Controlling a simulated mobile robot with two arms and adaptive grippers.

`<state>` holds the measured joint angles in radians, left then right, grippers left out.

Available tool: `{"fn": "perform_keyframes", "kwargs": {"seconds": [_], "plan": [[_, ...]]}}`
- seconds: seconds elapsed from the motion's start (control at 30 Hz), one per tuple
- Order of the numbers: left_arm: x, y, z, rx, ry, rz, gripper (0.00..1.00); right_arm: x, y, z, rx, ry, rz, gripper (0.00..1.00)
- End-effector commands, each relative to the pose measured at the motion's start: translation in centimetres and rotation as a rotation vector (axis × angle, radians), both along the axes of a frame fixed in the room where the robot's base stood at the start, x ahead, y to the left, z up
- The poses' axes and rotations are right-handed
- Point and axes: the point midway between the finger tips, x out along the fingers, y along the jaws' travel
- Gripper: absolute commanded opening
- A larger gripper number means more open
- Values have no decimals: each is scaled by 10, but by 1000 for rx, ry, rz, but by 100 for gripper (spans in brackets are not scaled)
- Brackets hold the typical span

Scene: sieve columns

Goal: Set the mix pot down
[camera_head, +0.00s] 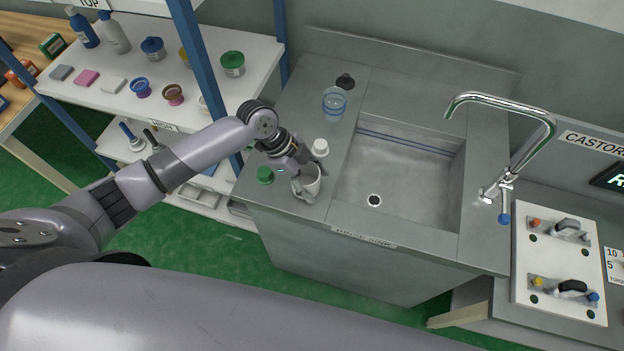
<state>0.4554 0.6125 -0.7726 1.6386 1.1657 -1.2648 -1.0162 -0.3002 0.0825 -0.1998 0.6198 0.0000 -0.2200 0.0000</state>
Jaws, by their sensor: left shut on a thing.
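My left gripper (304,187) is at the left part of the steel sink counter (285,125). It is shut on a white pot (313,179), which I take to be the mix pot. The fingers hide part of the pot. It is at or just above the counter near the front edge; I cannot tell whether its base touches. My right gripper is not in view.
A white-capped item (320,147) and a green-lidded item (265,175) stand close to the pot. A clear blue-rimmed beaker (334,101) and a dark item (345,81) stand farther back. The sink basin (400,180) lies right. A shelf (120,95) with jars is left.

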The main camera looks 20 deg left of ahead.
Motion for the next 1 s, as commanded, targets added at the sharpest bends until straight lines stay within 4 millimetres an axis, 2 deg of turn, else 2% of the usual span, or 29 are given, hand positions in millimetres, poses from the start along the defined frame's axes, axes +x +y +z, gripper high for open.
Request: {"fn": "perform_keyframes", "kwargs": {"seconds": [0.1, 0.47, 0.5, 0.77, 1.0], "plan": [[0, 0, -7, 0, -1, 0, 18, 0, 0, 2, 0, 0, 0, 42], [0, 0, -12, 0, -1, 0, 18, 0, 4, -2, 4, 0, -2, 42], [0, 0, -10, 0, -1, 0, 57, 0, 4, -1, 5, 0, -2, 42], [0, 0, -10, 0, -1, 0, 74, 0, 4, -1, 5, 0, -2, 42], [0, 0, -10, 0, -1, 0, 75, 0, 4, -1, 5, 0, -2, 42]]}}
